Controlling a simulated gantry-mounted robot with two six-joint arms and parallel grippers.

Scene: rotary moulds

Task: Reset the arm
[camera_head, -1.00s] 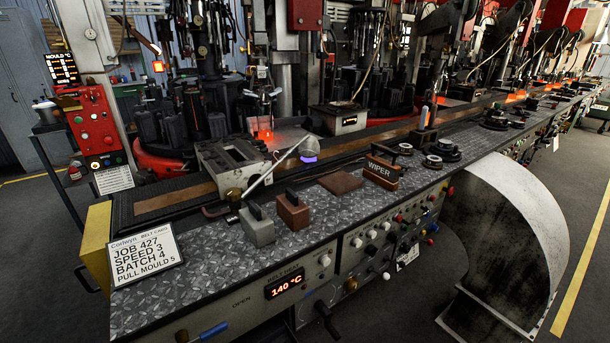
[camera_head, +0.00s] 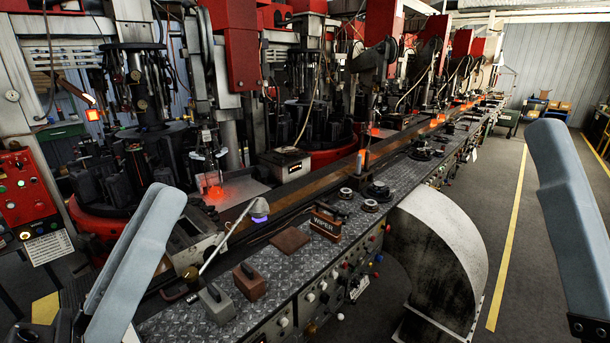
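The task's thing is my own arm. A grey-blue link of my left arm (camera_head: 135,265) rises from the lower left corner, slanting up to the right in front of the bench's near end. A matching link of my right arm (camera_head: 572,205) stands at the right edge, over the floor and apart from the bench. Dark joint parts show at the lower ends of both links. No fingers of either gripper show, so I cannot see whether they are open or hold anything.
Red machines stand behind. A curved metal guard (camera_head: 440,255) stands before it.

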